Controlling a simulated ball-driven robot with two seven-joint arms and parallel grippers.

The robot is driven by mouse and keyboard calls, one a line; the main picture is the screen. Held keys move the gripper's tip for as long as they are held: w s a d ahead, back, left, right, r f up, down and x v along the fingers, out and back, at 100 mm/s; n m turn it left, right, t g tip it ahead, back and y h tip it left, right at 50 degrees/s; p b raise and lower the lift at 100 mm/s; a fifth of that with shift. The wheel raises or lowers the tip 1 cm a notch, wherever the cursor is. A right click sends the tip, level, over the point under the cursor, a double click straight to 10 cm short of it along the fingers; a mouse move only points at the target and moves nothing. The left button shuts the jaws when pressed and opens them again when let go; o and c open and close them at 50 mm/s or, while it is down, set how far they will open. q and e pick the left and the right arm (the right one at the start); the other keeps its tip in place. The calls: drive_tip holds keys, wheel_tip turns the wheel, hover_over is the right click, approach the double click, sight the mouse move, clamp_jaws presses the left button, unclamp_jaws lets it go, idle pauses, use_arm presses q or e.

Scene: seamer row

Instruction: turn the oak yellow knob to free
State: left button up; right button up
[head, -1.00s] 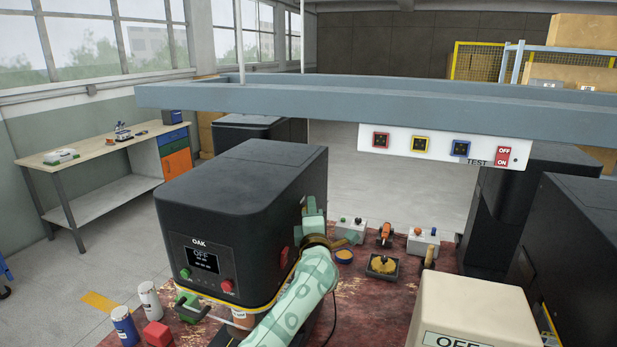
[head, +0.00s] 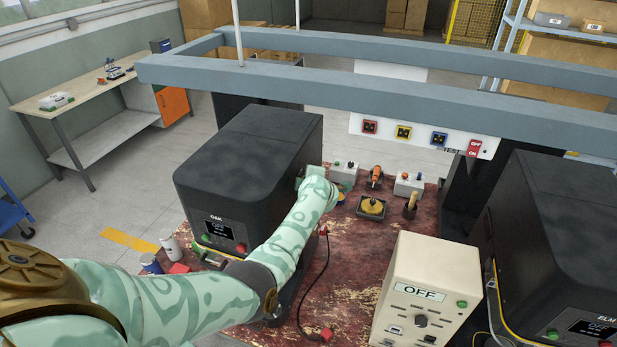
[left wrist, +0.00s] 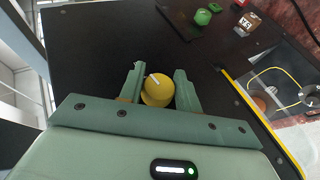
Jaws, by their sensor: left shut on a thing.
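The black OAK machine (head: 250,150) stands on the red worn table, with a small screen reading OFF. My left arm reaches to its right side, and my left gripper (head: 312,174) is against that side. In the left wrist view, the yellow knob (left wrist: 157,92) sits on the black panel (left wrist: 100,50) between the two fingers of my left gripper (left wrist: 159,84). The gripper is shut on the knob. The knob's white pointer mark tilts to the upper left. No position label can be read. The knob is hidden in the head view. My right gripper is not in view.
A beige box marked OFF (head: 424,275) stands to the right, with the ELM machine (head: 565,220) beyond it. A cable with a red plug (head: 327,334) lies on the table (head: 345,262). A grey overhead frame (head: 340,88) crosses above.

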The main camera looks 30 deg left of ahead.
use_arm(q)
drive_tip(key=shift+f+g+h, duration=0.15)
drive_tip(key=shift+g+h, duration=0.15)
drive_tip(key=shift+g, duration=0.6)
drive_tip(key=o, duration=1)
drive_tip(key=shift+c, duration=0.2)
drive_tip(key=v, duration=1.6)
drive_tip(key=shift+b, duration=0.3)
drive_tip(key=shift+d, duration=0.1)
